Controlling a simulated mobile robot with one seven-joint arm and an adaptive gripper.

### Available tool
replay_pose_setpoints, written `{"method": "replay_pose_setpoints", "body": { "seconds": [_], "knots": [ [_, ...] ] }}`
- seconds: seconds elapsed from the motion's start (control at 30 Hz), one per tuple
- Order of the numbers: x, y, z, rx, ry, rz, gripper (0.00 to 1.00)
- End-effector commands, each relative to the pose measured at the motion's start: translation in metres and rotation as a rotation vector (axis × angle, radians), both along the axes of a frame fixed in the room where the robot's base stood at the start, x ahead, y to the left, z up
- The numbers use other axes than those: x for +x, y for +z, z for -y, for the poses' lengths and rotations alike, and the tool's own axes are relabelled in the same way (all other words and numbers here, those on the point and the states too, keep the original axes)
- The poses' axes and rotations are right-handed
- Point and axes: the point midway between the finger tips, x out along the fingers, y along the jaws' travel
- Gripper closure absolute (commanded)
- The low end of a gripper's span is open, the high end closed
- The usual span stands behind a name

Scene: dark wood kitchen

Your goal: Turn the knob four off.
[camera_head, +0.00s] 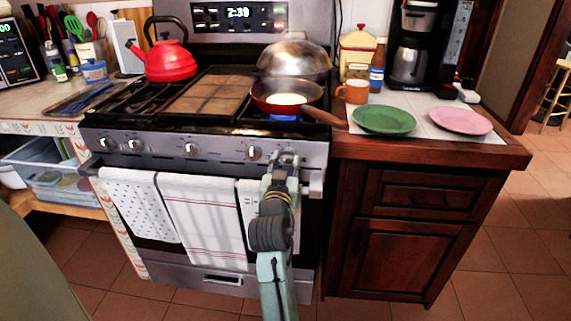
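The stove (215,130) has a front panel with a row of silver knobs. One knob (254,153) shows just left of my gripper (286,158). It is the fourth visible from the left; no numbers can be read on the panel. My gripper is at the right end of the panel, close to its front, and hides the panel behind it. Whether it touches a knob there cannot be seen. Its fingers are small and partly hidden, so their opening is unclear. A blue glow (285,118) shows under the red frying pan (287,97) on the front right burner.
Towels (200,215) hang from the oven handle below the knobs. The pan's wooden handle (325,118) juts out over the front right edge. A red kettle (168,60) and a domed lid (294,56) are farther back. Plates (384,119) and an orange mug (353,91) stand on the right counter.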

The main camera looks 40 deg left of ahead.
Motion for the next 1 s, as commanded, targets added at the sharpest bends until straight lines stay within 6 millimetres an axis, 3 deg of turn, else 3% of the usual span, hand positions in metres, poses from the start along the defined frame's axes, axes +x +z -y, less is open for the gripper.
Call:
{"method": "replay_pose_setpoints", "body": {
  "seconds": [0.37, 0.67, 1.0],
  "knots": [
    [-0.0002, 0.0000, -0.0002, 0.000, 0.001, 0.000, 0.96],
    [-0.0002, -0.0007, -0.0003, 0.028, 0.001, -0.016, 0.97],
    [0.0000, -0.0011, -0.0006, 0.209, 0.001, -0.125, 0.97]
  ]
}}
